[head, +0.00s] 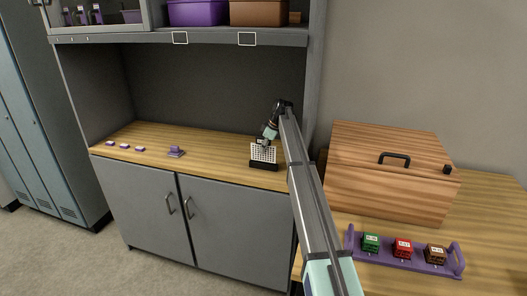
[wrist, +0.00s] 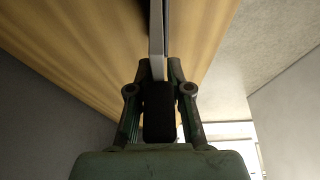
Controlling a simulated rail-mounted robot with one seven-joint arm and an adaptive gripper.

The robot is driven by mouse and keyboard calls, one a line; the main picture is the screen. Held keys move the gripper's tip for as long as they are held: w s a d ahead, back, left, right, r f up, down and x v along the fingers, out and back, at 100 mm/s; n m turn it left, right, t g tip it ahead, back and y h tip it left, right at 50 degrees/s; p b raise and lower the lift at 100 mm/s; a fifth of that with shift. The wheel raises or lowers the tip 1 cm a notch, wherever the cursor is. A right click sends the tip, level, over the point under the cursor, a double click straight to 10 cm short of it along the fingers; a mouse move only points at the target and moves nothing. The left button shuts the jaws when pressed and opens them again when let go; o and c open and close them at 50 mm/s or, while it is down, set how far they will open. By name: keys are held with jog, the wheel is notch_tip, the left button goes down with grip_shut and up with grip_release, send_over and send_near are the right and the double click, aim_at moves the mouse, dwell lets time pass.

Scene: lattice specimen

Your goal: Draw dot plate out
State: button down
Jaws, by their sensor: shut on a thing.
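The dot plate (head: 263,154) is a pale panel with a grid of dark dots. It stands upright in a black holder (head: 264,167) on the wooden counter in the head view. My gripper (head: 267,142) is at the plate's top edge, shut on it. In the wrist view, the plate (wrist: 157,40) shows edge-on as a thin pale strip running up from between the fingertips (wrist: 159,85). How deep the plate sits in the holder cannot be told.
On the counter (head: 215,160), a small purple stand (head: 176,152) and several small purple pieces (head: 125,146) lie to the left. A shelf (head: 210,38) with bins overhangs it. To the right are a wooden box (head: 385,180) and a purple tray (head: 350,244) holding coloured blocks.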

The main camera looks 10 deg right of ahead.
jog(key=shift+r+p, duration=0.4)
jog(key=shift+r, duration=1.35)
